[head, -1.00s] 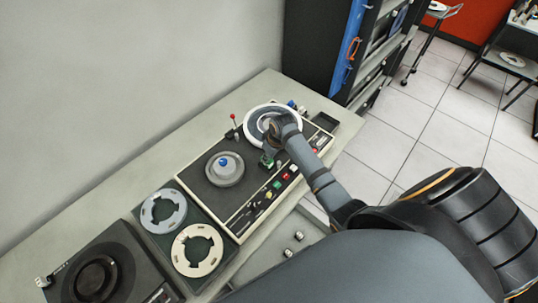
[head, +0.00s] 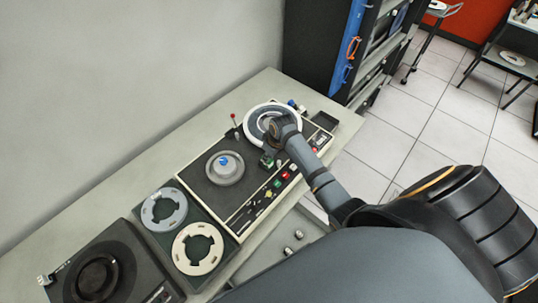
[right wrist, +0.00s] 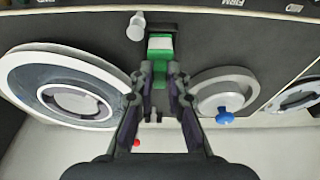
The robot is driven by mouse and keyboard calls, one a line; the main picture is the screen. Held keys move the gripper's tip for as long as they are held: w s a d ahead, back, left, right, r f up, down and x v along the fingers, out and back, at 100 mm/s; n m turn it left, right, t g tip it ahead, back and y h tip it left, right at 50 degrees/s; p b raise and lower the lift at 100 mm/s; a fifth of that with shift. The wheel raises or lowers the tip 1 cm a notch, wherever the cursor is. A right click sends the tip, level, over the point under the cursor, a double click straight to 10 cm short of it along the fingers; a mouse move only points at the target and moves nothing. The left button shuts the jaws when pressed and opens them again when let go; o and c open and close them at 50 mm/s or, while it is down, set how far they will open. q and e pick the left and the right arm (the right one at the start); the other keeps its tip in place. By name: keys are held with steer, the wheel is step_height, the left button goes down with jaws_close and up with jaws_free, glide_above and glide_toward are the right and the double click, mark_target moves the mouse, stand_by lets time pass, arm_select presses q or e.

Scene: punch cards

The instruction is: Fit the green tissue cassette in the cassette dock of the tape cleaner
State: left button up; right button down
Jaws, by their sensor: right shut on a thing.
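The green tissue cassette (right wrist: 160,47) is between the fingertips of my right gripper (right wrist: 160,72) in the right wrist view. That gripper is shut on it. A dark block, seemingly the cassette dock (right wrist: 162,29), is directly beyond the cassette; I cannot tell whether the cassette is inside it or only against it. In the head view my right gripper (head: 269,152) is over the tape cleaner (head: 205,190), and a small part of the green cassette (head: 267,161) shows below it. My left gripper is not in view.
A large white-rimmed reel (right wrist: 62,88) and a smaller hub with a blue knob (right wrist: 223,98) flank the gripper. A red-tipped lever (head: 234,119) stands at the cleaner's back edge. Coloured buttons (head: 278,184) line its front. Two loose rings lie to the left.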

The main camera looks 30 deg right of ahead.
steer(key=shift+b+x, duration=0.4)
steer(key=shift+x, duration=0.4)
steer(key=c, duration=1.3)
jaws_free()
steer(key=shift+s, duration=0.2)
steer(key=shift+c, duration=0.7)
steer(key=shift+r, duration=0.1)
steer(key=shift+w+p+v, duration=0.25)
steer(key=shift+p+v, duration=0.1)
steer(key=shift+v, duration=0.75)
steer(key=shift+w+a+v, duration=0.1)
steer(key=shift+w+v, duration=0.1)
steer(key=shift+v, duration=0.7)
steer(key=shift+w+a+v, duration=0.1)
steer(key=shift+w+v, duration=0.1)
steer(key=shift+v, duration=0.75)
steer(key=shift+w+a+v, duration=0.1)
steer(key=shift+w+v, duration=0.1)
steer(key=shift+v, duration=0.7)
steer(key=shift+r, duration=0.2)
steer(key=shift+f, duration=0.1)
